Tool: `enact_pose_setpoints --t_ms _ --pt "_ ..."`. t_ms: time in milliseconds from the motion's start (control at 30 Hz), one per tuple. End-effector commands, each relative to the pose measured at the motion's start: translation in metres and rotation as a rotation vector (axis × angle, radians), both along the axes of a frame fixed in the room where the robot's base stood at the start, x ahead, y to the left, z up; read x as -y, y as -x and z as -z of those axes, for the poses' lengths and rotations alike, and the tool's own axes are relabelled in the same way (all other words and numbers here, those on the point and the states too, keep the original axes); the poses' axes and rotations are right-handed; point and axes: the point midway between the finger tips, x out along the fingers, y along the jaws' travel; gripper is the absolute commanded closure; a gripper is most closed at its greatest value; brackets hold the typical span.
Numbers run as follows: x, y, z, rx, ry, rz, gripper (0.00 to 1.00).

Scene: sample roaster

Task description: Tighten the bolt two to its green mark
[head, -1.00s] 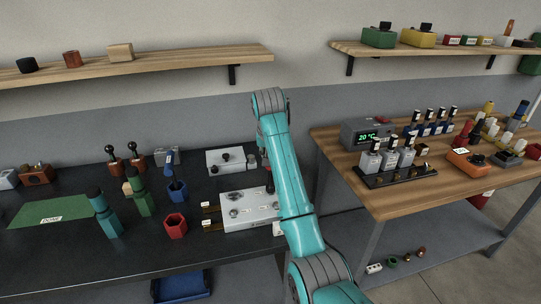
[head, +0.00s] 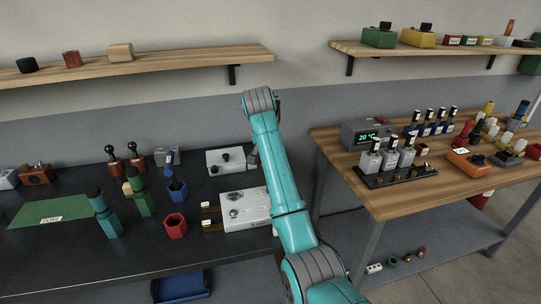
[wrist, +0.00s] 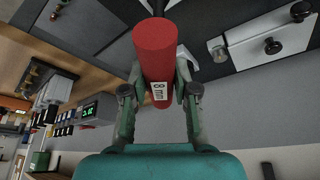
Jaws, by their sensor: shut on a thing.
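My gripper (wrist: 158,92) is shut on a red cylindrical tool handle (wrist: 160,50) labelled 8 mm in the wrist view. In the head view my arm hides the gripper and tool. A pale grey block (head: 257,203) with round bolt heads (head: 234,197) on its top lies on the black bench, left of my arm. Its right part is covered by my arm. Which head is bolt two, and its green mark, are too small to tell.
A pale panel with black knobs (head: 243,169) stands behind the block; it also shows in the wrist view (wrist: 280,28). A red hex holder (head: 175,226) and a blue one (head: 177,192) stand to the left. A wooden table (head: 400,203) is on the right.

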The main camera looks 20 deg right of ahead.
Motion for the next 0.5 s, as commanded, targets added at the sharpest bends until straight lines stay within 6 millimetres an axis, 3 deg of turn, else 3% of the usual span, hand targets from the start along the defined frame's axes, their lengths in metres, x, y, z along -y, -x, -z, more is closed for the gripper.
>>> enact_pose_setpoints --t_ms 500 --pt "0.000 0.000 -0.022 0.003 0.000 -0.035 1.00"
